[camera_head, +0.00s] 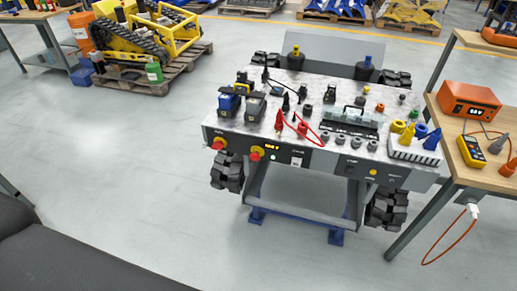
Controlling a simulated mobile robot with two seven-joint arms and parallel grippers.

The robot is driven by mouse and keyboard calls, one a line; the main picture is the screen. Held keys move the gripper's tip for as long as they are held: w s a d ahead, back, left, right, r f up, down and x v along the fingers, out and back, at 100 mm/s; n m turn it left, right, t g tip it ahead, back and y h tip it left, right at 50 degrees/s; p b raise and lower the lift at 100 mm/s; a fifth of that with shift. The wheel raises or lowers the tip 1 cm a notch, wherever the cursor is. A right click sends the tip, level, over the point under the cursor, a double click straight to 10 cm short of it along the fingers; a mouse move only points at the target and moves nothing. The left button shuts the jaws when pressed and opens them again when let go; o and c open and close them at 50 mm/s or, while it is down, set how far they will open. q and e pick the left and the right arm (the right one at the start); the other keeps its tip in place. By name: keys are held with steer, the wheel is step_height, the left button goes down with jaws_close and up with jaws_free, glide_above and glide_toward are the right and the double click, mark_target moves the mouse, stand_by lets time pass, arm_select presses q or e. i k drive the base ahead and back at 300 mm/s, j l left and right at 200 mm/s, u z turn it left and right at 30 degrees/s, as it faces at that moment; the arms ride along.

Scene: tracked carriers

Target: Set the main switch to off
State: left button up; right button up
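A tracked carrier (225,137) stands in the middle on a blue-footed stand. Its front panel has two red-and-yellow rotary knobs, a left knob (219,143) and a right knob (256,153). I cannot tell which one is the main switch, and the knob positions are too small to read. Right of the right knob are a lit orange display (272,147), a green light (273,157) and a small white-marked switch (297,161). Neither of my grippers is in view.
Batteries, connectors and a red cable (305,135) lie on the carrier's top.

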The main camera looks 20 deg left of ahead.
mark_target(219, 145)
steer(key=i+j, duration=0.35)
steer(key=j, duration=0.2)
steer(key=i+j, duration=0.35)
steer(key=j, duration=0.2)
steer(key=u, duration=0.05)
